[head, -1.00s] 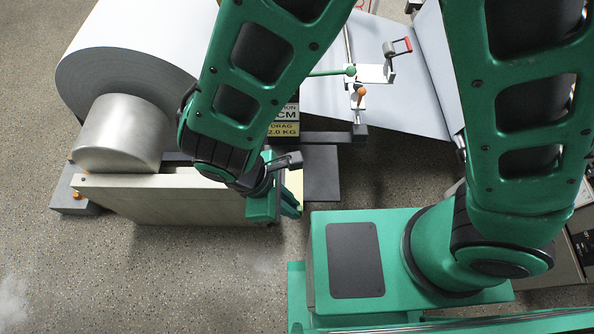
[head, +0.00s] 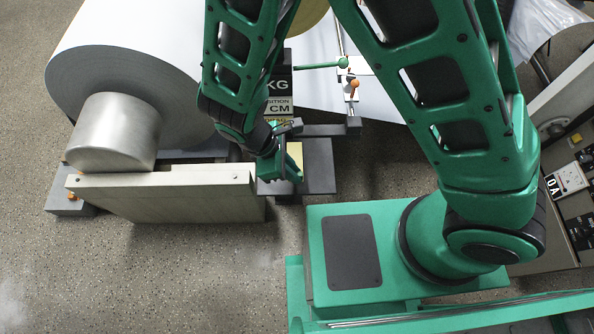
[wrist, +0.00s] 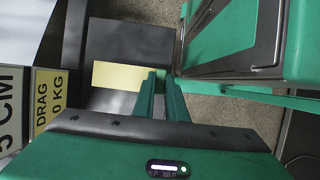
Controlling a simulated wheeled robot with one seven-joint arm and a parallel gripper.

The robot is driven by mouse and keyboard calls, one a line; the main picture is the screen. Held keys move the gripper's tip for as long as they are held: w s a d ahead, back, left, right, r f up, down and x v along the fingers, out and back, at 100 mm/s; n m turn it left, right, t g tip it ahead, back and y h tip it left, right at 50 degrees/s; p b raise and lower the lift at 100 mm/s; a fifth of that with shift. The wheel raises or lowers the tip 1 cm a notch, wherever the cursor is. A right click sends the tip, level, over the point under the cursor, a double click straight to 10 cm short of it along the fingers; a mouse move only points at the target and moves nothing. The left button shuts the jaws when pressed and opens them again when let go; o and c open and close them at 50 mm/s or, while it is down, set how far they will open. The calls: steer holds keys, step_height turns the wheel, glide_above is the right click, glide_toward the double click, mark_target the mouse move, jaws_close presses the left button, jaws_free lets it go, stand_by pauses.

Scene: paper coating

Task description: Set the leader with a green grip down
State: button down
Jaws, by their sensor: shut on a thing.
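The leader is a pale yellow strip (wrist: 118,75) with a green grip at its right end in the wrist view. My gripper (wrist: 161,74) is shut on the green grip, which its fingers partly hide. The strip lies over a dark flat plate (wrist: 130,38); I cannot tell whether it touches it. In the head view my gripper (head: 290,172) is just right of the end of a pale beam, over the dark plate (head: 320,160), and a bit of the yellow strip (head: 296,152) shows beside it.
A large paper roll (head: 135,50) with a metal core (head: 115,133) stands at left behind the pale beam (head: 165,190). A control console (head: 570,190) is at right. Open floor lies in front.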

steer(key=shift+w+d+f, duration=0.15)
steer(key=shift+w+f, duration=0.45)
steer(key=shift+w, duration=0.25)
steer(key=shift+f, duration=1.9)
steer(key=c, duration=1.8)
jaws_free()
steer(key=shift+f, duration=0.1)
steer(key=v, duration=1.2)
